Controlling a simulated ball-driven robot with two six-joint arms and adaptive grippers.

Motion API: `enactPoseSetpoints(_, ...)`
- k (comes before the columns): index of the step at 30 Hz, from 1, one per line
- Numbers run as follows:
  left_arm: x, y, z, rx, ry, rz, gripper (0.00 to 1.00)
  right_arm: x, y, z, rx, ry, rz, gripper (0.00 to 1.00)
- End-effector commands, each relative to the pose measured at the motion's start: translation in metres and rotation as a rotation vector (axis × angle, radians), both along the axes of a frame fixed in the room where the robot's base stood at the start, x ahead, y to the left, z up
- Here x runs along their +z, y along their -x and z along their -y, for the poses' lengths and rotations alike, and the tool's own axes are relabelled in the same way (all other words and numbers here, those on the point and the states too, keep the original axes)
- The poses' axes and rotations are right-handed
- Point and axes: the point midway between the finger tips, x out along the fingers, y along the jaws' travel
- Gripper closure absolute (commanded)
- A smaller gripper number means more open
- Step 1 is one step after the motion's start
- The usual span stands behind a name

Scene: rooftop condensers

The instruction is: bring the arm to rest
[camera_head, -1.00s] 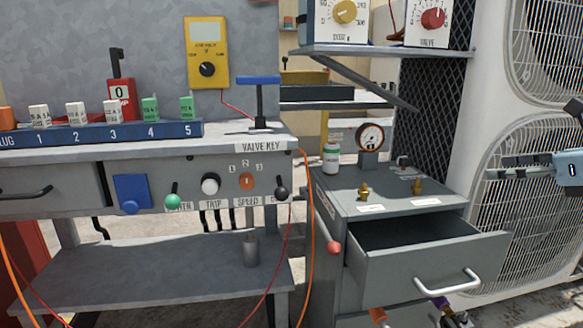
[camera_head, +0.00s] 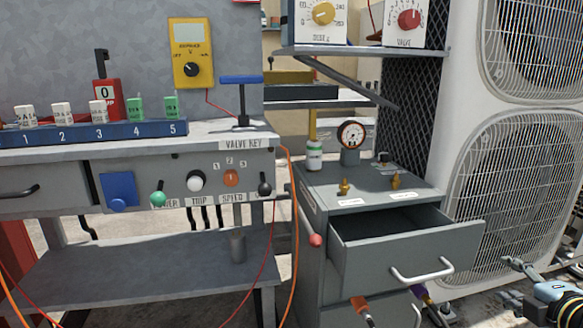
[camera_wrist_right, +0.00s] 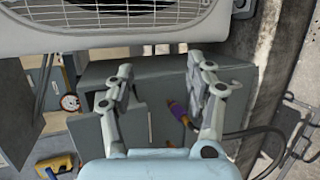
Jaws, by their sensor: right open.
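My right gripper (camera_head: 511,282) is at the lower right of the head view, in front of the lower condenser fan and to the right of the open drawer (camera_head: 408,262). In the right wrist view my right gripper (camera_wrist_right: 160,82) has its two fingers spread, with nothing held between them. A grey cabinet and a purple-ended connector (camera_wrist_right: 178,111) show beyond the fingers. Only the gripper and the wrist of my right arm show at the picture's edge. My left arm and gripper do not show.
The condenser unit (camera_head: 530,165) stands at the right. The grey bench (camera_head: 120,265) with a valve key (camera_head: 242,95) is at the left. The drawer with its handle (camera_head: 422,273) juts out from the cabinet. An orange cable (camera_head: 292,230) hangs between bench and cabinet.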

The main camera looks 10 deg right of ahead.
Motion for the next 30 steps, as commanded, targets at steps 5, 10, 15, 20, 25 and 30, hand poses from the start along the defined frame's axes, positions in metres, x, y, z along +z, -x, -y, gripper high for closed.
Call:
enactPoseSetpoints(5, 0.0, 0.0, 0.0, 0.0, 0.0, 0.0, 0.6, -0.108, 0.101, -0.024, -0.428, -0.42, -0.198, 0.45)
enactPoseSetpoints(10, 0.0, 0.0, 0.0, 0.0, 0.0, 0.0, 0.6, -0.177, 0.195, -0.073, -0.769, -0.701, -0.387, 0.45)
enactPoseSetpoints(15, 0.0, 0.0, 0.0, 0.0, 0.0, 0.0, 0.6, -0.211, 0.265, -0.124, -1.008, -0.871, -0.54, 0.45)
enactPoseSetpoints(20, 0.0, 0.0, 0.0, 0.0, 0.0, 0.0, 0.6, -0.227, 0.318, -0.171, -1.187, -0.986, -0.667, 0.45)
enactPoseSetpoints(25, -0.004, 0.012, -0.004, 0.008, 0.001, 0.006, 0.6, -0.233, 0.339, -0.176, -1.228, -1.016, -0.686, 0.45)
enactPoseSetpoints(30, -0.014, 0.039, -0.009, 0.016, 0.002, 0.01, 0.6, -0.243, 0.366, -0.171, -1.231, -1.022, -0.678, 0.45)
